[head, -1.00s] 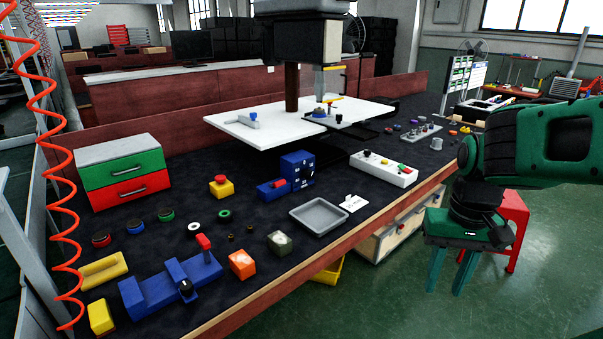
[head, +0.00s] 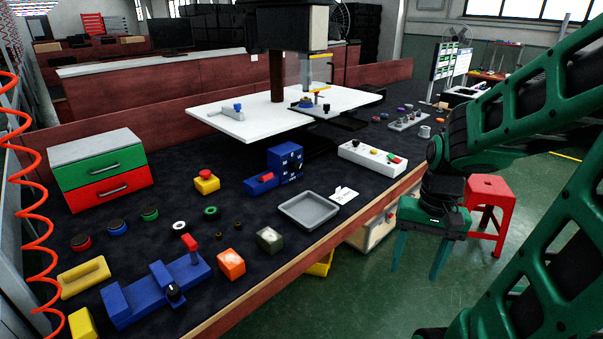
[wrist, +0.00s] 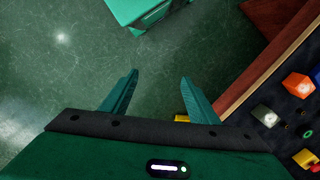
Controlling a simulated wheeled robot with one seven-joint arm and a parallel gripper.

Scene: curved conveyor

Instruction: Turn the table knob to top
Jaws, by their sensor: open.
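Several knobs show in the head view, and I cannot tell which is the table knob. A small dark knob (head: 356,144) is on the white control box (head: 372,158) farther right. The pointing direction of either is too small to tell. My gripper (head: 418,268) is open and empty, fingers down, off the bench's front edge over the floor.
The dark bench (head: 240,290) carries an orange cube (head: 231,263), a grey tray (head: 309,210), a yellow-based red button (head: 206,182) and a drawer unit (head: 100,168). A red stool (head: 490,190) stands behind my gripper.

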